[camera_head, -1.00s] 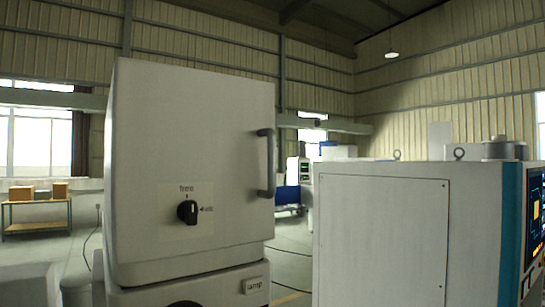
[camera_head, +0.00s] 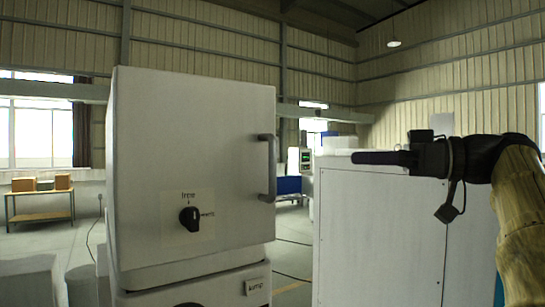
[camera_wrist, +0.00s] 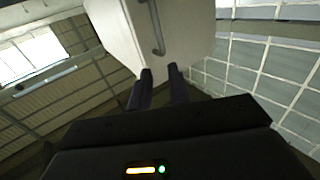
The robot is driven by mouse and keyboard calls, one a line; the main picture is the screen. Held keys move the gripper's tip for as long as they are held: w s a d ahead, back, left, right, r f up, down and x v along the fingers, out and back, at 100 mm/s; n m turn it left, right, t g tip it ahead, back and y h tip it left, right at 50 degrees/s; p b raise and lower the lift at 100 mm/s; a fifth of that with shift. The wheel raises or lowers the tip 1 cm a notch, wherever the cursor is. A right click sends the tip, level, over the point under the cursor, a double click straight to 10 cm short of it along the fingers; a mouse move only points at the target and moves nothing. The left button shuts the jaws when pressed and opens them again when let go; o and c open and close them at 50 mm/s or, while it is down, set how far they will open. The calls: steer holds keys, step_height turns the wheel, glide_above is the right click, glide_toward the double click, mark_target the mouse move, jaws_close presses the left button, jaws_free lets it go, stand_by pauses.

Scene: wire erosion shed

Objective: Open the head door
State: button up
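The head door is the white front face (camera_head: 160,140) of a box-shaped head, in the left middle of the head view. It looks closed. A grey bar handle (camera_head: 268,168) stands upright at its right edge. A black knob (camera_head: 190,218) sits on a pale label low on the door. My gripper (camera_head: 358,157) is right of the handle, with its dark fingers pointing left and clear space between. In the wrist view the two fingers (camera_wrist: 160,72) are apart with nothing between them. The handle (camera_wrist: 158,30) shows beyond the fingertips, not touched.
A white cabinet (camera_head: 370,230) stands to the right, below and behind my gripper. A labelled base unit (camera_head: 215,287) is under the head. A table with boxes (camera_head: 40,204) is far left. Open floor shows between head and cabinet.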

steer(key=p, duration=0.6)
glide_above(273, 191)
steer(key=shift+w+a, duration=0.1)
steer(key=shift+w, duration=0.3)
jaws_close()
